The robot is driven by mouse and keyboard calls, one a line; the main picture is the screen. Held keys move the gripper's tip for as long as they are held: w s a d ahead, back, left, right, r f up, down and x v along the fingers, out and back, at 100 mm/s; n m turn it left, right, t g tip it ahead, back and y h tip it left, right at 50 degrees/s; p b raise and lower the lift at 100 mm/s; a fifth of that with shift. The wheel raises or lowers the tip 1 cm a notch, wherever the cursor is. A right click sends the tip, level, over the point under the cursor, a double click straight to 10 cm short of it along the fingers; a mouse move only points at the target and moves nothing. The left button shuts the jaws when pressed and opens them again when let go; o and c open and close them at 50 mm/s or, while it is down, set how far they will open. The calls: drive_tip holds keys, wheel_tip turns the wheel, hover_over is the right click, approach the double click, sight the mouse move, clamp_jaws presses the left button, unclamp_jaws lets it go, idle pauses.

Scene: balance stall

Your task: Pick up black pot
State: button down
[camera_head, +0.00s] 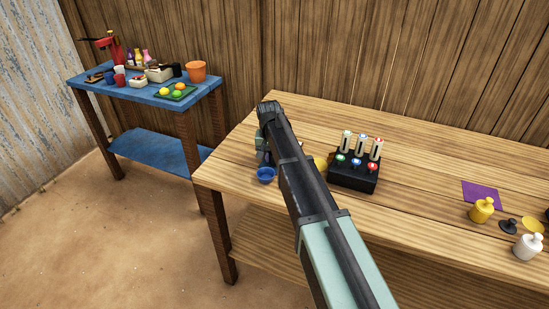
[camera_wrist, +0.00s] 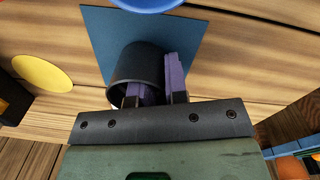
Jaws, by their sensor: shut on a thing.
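The black pot (camera_wrist: 138,58) shows in the wrist view as a dark, open-topped cylinder with its mouth toward the camera. My gripper (camera_wrist: 160,76) has two purple fingers, one inside the pot's mouth and one outside, closed on its wall. A dark blue square mat (camera_wrist: 104,25) lies behind the pot. I cannot tell whether the pot touches the mat or is a little above it. In the head view my own arm hides the pot and the fingertips.
A blue bowl (camera_head: 266,175) stands close by on the wooden table (camera_head: 410,145). A yellow disc (camera_wrist: 42,73) and a black rack (camera_head: 353,178) with several coloured knobs lie to one side. Yellow (camera_head: 482,210) and white (camera_head: 527,246) knobbed weights stand at right. A blue side table (camera_head: 150,98) holds several items.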

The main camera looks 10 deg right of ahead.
wheel_tip(320, 180, up, 20)
drive_tip(key=p, duration=2)
